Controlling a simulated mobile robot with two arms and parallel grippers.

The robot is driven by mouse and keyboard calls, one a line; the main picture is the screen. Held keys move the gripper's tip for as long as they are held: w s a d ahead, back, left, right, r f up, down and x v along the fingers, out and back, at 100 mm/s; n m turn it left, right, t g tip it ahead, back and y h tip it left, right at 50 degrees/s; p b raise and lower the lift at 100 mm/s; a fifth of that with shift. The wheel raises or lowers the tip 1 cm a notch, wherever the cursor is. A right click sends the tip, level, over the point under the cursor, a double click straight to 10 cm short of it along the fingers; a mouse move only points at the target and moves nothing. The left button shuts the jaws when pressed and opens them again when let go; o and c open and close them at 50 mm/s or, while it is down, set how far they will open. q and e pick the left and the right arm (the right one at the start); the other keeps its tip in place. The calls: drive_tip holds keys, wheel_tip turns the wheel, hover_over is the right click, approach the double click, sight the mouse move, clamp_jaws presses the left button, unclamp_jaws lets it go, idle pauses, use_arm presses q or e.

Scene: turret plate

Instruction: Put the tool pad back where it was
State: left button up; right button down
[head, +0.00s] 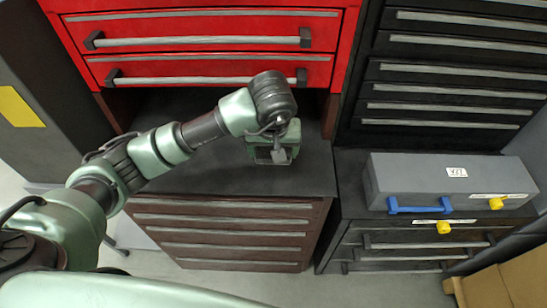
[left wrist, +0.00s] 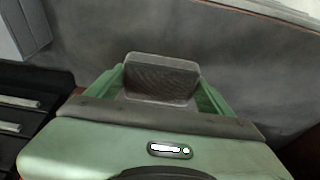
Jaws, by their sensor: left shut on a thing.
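My left gripper (head: 275,158) reaches in from the left and points down over the dark countertop (head: 215,170) between the red and brown drawers. It is shut on a small grey block, which I take to be the tool pad (left wrist: 161,78). In the left wrist view the block has a dark textured face and sits between the two green fingers of the gripper (left wrist: 160,92). In the head view the tool pad is small and mostly covered by the gripper. I cannot tell whether it touches the countertop. My right gripper is not in view.
Red drawers (head: 210,45) rise behind the countertop and brown drawers (head: 225,232) are below it. A grey box (head: 425,175) with a blue handle stands on the black cabinet at right. Black drawers (head: 450,70) stand behind it. The countertop around the gripper is clear.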

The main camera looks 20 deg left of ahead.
sight(273, 170)
use_arm(q)
wheel_tip(273, 170, down, 5)
drive_tip(key=shift+r+p, duration=0.1)
drive_tip(key=shift+p, duration=0.45)
drive_tip(key=shift+f, duration=0.2)
drive_tip(key=shift+f+b, duration=0.2)
drive_tip(key=shift+b, duration=0.1)
drive_tip(key=o, duration=1.1)
drive_tip(key=shift+r, duration=0.1)
